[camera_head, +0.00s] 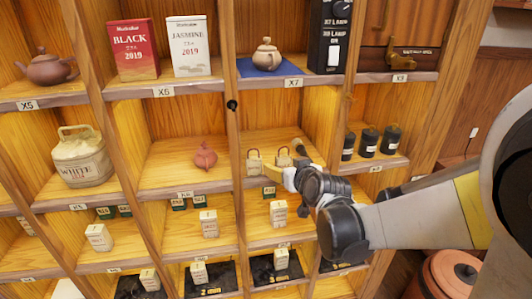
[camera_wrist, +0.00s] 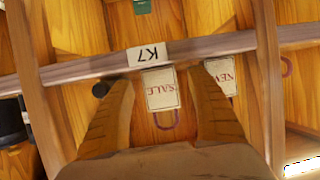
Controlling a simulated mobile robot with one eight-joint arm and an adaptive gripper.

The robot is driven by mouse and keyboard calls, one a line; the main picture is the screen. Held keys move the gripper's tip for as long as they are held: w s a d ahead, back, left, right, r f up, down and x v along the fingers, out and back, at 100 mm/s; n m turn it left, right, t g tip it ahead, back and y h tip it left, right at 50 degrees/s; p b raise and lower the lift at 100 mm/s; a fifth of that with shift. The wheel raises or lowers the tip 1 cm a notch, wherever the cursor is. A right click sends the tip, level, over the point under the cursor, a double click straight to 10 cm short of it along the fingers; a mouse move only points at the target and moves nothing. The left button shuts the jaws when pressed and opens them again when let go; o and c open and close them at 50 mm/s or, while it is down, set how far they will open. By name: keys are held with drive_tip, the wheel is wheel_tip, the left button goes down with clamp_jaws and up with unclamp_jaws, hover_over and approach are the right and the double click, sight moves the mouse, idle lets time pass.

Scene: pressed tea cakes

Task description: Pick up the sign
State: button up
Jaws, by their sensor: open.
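Two small pale signs with loop handles stand on the K7 shelf. The SALE sign (camera_wrist: 162,91) is in the middle of the wrist view, between my open fingers. The NEW sign (camera_wrist: 222,78) is just right of it, partly covered by the right finger. In the head view they appear as a left sign (camera_head: 254,163) and a right sign (camera_head: 284,158), the right one partly behind my gripper. My gripper (camera_head: 289,166) is open and around the SALE sign; it also shows in the wrist view (camera_wrist: 160,76). I cannot tell whether either finger touches the sign.
The wooden shelf edge with the K7 label (camera_wrist: 147,54) runs beside the signs. An upright divider (camera_head: 237,150) stands to the left. Several dark canisters (camera_head: 368,141) stand in the compartment to the right. A reddish teapot (camera_head: 205,155) sits one compartment left.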

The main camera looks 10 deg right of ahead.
drive_tip(key=shift+w+f, duration=0.15)
drive_tip(key=shift+w, duration=0.25)
drive_tip(key=c, duration=1.3)
wheel_tip(320, 180, up, 10)
drive_tip(key=shift+r+p, duration=0.1)
drive_tip(key=shift+p, duration=0.4)
